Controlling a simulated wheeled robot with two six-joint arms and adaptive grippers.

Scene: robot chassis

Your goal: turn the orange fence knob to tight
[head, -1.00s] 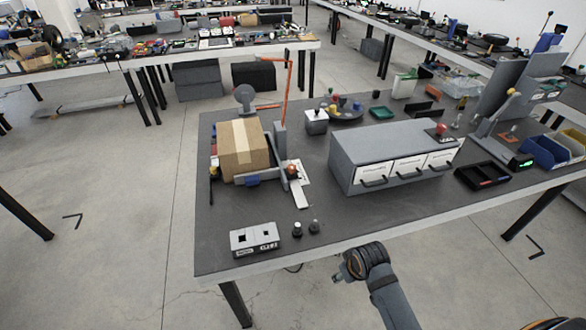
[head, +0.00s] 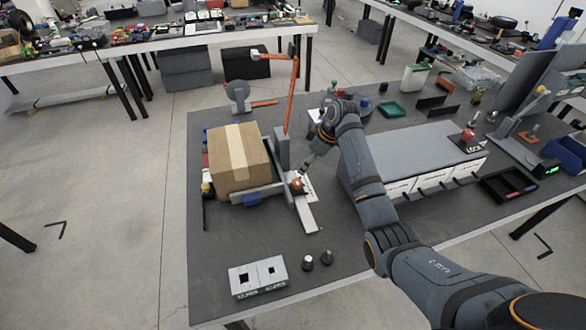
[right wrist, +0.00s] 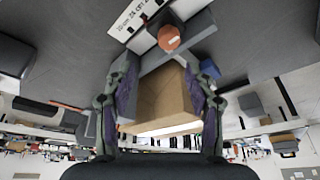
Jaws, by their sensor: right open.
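The orange fence knob (head: 297,184) sits on a light plate with dark markings, at the right end of the grey fence by the cardboard box (head: 235,165). The knob also shows in the right wrist view (right wrist: 169,38), as a round orange cap beyond the fingertips. My right gripper (head: 307,163) is just behind and above the knob, pointing down towards it. In the right wrist view my right gripper (right wrist: 166,66) is open and empty, its two fingers apart. I see no contact with the knob. My left gripper is not in view.
A red-orange post and arm (head: 292,95) rises behind the box, close to my right gripper. A grey drawer cabinet (head: 425,150) stands to the right under my arm. A light switch box (head: 258,277) and two dark knobs are at the front.

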